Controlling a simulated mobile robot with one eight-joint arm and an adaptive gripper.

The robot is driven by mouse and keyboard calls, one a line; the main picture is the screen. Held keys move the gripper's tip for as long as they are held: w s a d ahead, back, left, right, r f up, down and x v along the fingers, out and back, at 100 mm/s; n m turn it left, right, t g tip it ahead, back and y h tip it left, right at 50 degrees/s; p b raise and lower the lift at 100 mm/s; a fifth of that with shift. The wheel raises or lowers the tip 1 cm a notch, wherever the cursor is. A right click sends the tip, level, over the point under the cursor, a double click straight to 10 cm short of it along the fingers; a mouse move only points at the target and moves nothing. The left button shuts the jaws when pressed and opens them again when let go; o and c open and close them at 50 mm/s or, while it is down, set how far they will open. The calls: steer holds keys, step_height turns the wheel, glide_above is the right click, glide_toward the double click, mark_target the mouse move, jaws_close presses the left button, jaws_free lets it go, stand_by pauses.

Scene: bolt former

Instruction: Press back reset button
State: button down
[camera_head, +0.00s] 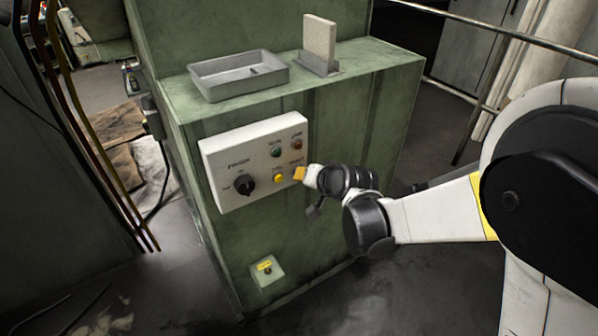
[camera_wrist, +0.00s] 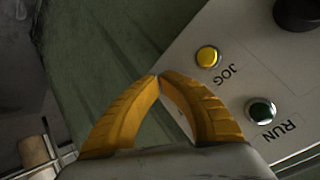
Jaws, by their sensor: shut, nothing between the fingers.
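My gripper (camera_head: 300,174) has yellow fingers and is at the lower right of the white control panel (camera_head: 225,150) on the green machine. In the wrist view its fingertips (camera_wrist: 160,76) meet and hold nothing. No button is readable as reset; the fingers may cover one at the panel's lower right. A yellow button (camera_head: 278,178) reads JOG in the wrist view (camera_wrist: 208,57). A green button (camera_head: 276,152) reads RUN there (camera_wrist: 261,110). An orange-brown button (camera_head: 297,144) is at the upper right. Whether the fingertips touch the panel I cannot tell.
A black rotary knob (camera_head: 244,185) is at the panel's lower left. A grey tray (camera_head: 238,76) and an upright pale plate (camera_head: 319,42) stand on top. A rail (camera_head: 500,30) runs behind my arm.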

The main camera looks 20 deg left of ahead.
steer(key=shift+d, duration=0.1)
stand_by(0.3)
steer(key=shift+s+d, duration=0.5)
steer(key=shift+d, duration=0.05)
steer(key=shift+s, duration=0.1)
steer(key=s+d, duration=0.1)
steer(key=d, duration=0.1)
steer(key=s+d, duration=0.1)
steer(key=s, duration=0.1)
steer(key=shift+d+b, duration=0.3)
steer(key=shift+d, duration=0.1)
stand_by(0.5)
steer(key=s+d+r+m+h, duration=0.1)
steer(key=s+d+r+h, duration=0.3)
steer(key=d, duration=0.8)
steer(key=s+d+r+h, duration=0.1)
steer(key=s+d+r, duration=0.45)
steer(key=d, duration=0.65)
steer(key=s+d+h, duration=0.2)
steer(key=s+d, duration=0.6)
steer(key=s, duration=0.1)
steer(key=shift+s+d+f+m, duration=0.25)
steer(key=shift+s+f+m, duration=0.05)
